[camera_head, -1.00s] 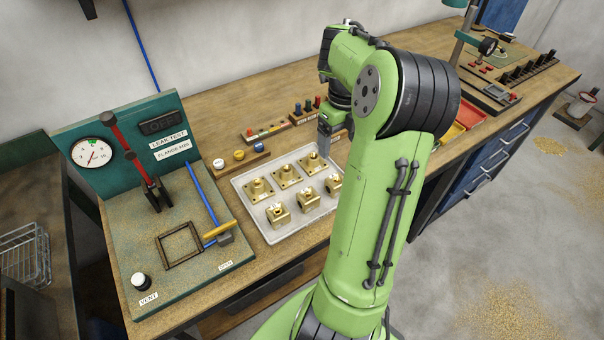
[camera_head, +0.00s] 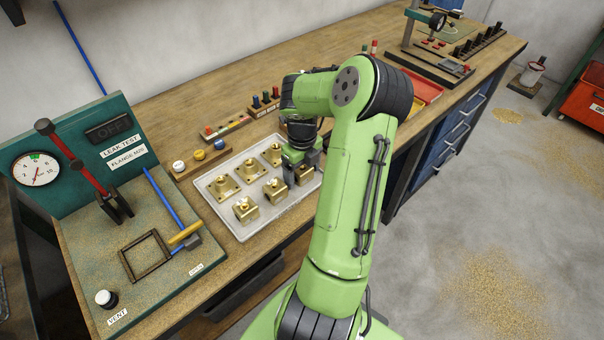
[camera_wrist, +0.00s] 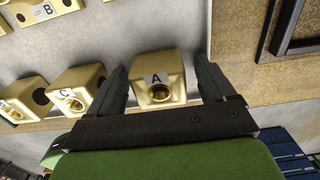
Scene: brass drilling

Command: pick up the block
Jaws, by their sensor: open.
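A brass block labelled A (camera_wrist: 159,78), with a round threaded hole, sits between the two dark fingers of my gripper (camera_wrist: 160,66) in the wrist view. The fingers are open, one on each side of it; any contact is unclear. In the head view my gripper (camera_head: 303,162) is over the right end of the tray's near row, and the block there (camera_head: 305,177) is partly hidden behind it. Block C (camera_wrist: 77,90) stands just left of block A in the wrist view. The tray (camera_head: 243,233) is pale.
More brass blocks (camera_head: 246,209) and flanged brass parts (camera_head: 222,187) share the tray. A leak-test panel (camera_head: 165,278) with a red lever stands left. Coloured pegs (camera_head: 265,101) line the back. Red bins (camera_head: 425,88) are to the right.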

